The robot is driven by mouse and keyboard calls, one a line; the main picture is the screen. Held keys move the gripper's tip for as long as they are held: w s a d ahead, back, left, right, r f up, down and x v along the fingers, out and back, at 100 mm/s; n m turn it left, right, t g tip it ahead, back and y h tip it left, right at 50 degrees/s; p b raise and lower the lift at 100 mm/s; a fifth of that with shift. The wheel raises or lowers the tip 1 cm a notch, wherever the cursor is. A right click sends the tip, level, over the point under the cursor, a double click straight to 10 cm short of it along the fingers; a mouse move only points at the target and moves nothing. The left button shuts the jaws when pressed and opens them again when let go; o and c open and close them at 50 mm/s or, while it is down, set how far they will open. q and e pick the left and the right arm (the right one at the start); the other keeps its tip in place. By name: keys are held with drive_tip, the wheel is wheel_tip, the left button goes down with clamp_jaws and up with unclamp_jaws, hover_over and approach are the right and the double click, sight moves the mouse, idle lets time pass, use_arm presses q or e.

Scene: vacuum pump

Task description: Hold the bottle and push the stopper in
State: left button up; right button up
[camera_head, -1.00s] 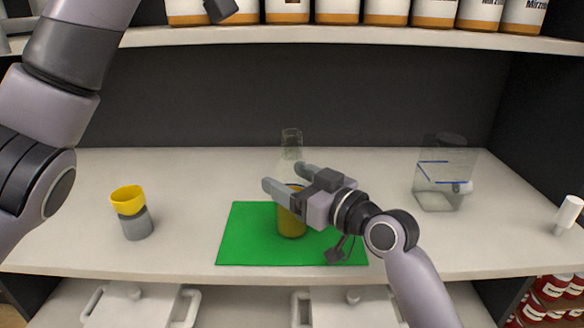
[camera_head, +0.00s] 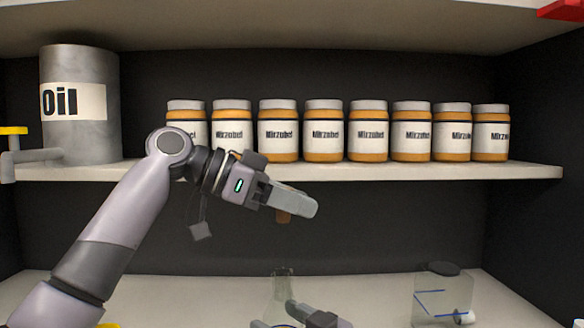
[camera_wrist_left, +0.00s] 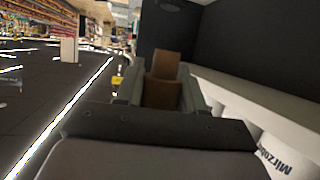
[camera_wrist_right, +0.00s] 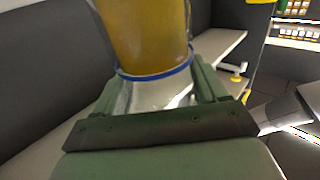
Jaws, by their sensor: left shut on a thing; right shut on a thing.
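The brown stopper (camera_head: 284,216) is between the fingers of my left gripper (camera_head: 292,204), high in front of the shelf. In the left wrist view the stopper (camera_wrist_left: 163,92) sits between the two fingers. My right gripper (camera_head: 280,318) is at the bottom edge of the head view, well below the left one. In the right wrist view it is shut on the bottle (camera_wrist_right: 148,40), which has yellow-brown contents and a blue ring. The bottle is mostly cut off in the head view, and the green mat is out of view.
Several labelled jars (camera_head: 323,130) and a grey oil drum (camera_head: 80,125) stand on the upper shelf (camera_head: 400,172), close to my left gripper.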

sight(292, 272)
use_arm(q)
drive_tip(key=shift+s+a+f+m+g, duration=0.1)
drive_tip(key=shift+s+f+m+g, duration=0.1)
drive_tip(key=shift+f+m+g, duration=0.4)
drive_tip(key=shift+s+f+m+g, duration=0.2)
drive_tip(key=shift+f+m+g, duration=0.3)
drive_tip(key=shift+g, duration=0.2)
drive_tip(key=shift+f, duration=2.35)
drive_tip(key=shift+f, duration=1.8)
idle(0.4)
drive_tip(key=o, duration=1.1)
drive_tip(key=v, duration=1.2)
